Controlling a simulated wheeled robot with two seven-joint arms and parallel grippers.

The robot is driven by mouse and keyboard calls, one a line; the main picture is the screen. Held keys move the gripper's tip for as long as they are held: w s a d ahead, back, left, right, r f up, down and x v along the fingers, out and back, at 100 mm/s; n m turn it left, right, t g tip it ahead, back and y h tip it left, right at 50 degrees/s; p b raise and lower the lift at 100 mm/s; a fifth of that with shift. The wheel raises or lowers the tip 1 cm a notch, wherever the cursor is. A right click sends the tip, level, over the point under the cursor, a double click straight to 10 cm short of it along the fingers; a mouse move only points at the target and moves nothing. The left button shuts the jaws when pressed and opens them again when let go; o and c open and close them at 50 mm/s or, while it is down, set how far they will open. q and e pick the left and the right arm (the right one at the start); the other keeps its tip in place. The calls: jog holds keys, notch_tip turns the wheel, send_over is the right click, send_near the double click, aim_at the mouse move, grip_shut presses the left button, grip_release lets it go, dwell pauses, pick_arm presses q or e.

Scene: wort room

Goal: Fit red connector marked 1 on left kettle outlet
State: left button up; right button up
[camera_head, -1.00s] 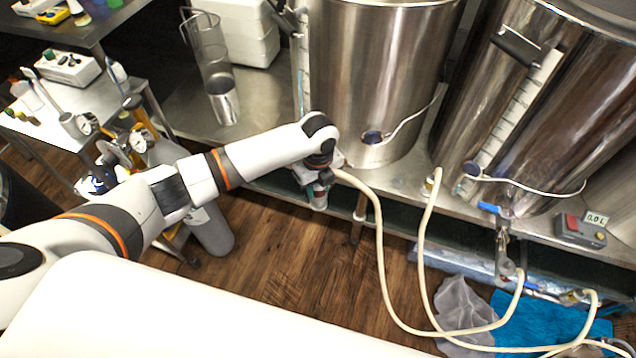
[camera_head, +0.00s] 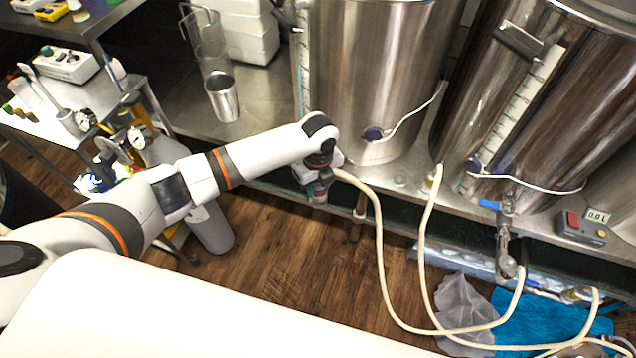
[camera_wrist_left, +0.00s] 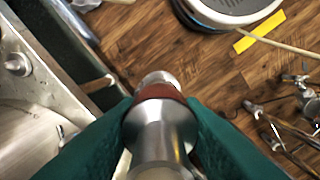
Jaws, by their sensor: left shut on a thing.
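My left gripper (camera_head: 318,192) is at the front edge of the steel bench, below and left of the left kettle (camera_head: 385,75). In the left wrist view its green fingers (camera_wrist_left: 160,108) are shut on a steel connector (camera_wrist_left: 160,140) with a dull red band. The connector's far end points out past the fingertips, over the floor side of the bench edge. No number shows on it. A cream hose (camera_head: 378,235) starts beside the gripper; I cannot tell whether it joins the connector. The left kettle's outlet is not clearly visible; the arm covers that area. My right gripper is not in view.
A second kettle (camera_head: 540,100) stands at right, with a blue-handled valve (camera_head: 503,235) and hoses below. A control box (camera_head: 582,228) sits on the bench edge. A steel cup (camera_head: 222,98) stands left of the left kettle. A blue cloth (camera_head: 545,318) lies on the floor.

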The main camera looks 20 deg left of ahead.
pick_arm(q)
jog(key=shift+f+b, duration=0.4)
jog(key=shift+f, duration=0.3)
jog(key=o, duration=1.3)
jog(key=shift+c, duration=0.2)
